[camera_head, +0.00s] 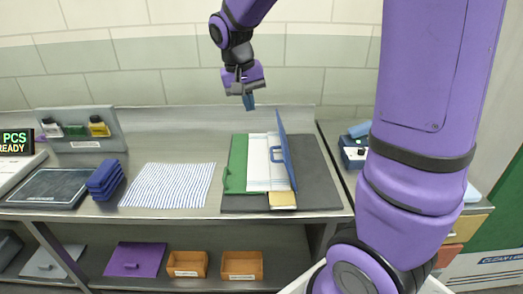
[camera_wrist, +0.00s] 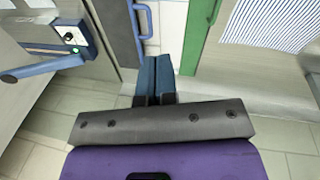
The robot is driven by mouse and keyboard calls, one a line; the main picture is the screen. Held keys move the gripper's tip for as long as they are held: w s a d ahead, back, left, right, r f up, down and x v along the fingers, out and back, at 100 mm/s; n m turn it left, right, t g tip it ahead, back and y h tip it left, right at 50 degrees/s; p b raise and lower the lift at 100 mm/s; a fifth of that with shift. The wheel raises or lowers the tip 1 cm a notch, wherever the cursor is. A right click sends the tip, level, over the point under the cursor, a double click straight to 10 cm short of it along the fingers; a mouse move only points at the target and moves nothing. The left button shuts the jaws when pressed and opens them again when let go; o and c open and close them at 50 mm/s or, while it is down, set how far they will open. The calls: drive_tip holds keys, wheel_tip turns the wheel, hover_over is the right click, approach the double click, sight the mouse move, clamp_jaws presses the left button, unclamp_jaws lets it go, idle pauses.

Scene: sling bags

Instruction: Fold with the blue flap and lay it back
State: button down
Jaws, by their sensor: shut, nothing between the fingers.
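The blue flap (camera_head: 285,150) stands up steeply along the right side of the white panel (camera_head: 258,160), with a blue handle on its face. The green flap (camera_head: 237,163) lies at the left with its own handle. A yellow piece (camera_head: 282,201) shows at the front end. My gripper (camera_head: 249,104) is above and behind the flaps, apart from them, its fingers together and empty. In the wrist view the shut blue fingers (camera_wrist: 164,65) show, with the blue handle (camera_wrist: 144,20) and part of the green flap (camera_wrist: 200,35) beyond them.
A dark mat (camera_head: 318,180) lies under the flaps. A striped cloth (camera_head: 168,186) lies to the left, beside stacked blue cloths (camera_head: 104,180). A control box (camera_head: 353,152) with a blue top stands at the right. The shelf below holds two orange bins (camera_head: 242,265) and a purple board (camera_head: 136,259).

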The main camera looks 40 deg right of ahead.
drive_tip(key=w+d+f+m+g+h, duration=0.2)
drive_tip(key=w+f+g, duration=0.1)
drive_tip(key=w+f, duration=0.8)
drive_tip(key=s+d+f, duration=0.5)
drive_tip(key=d+f, duration=0.1)
drive_tip(key=f, duration=0.3)
drive_tip(key=shift+s+d+f, duration=0.2)
drive_tip(key=shift+s+f, duration=0.15)
drive_tip(key=shift+s+d+r, duration=0.4)
drive_tip(key=shift+d+r, duration=0.15)
drive_tip(key=shift+d, duration=0.05)
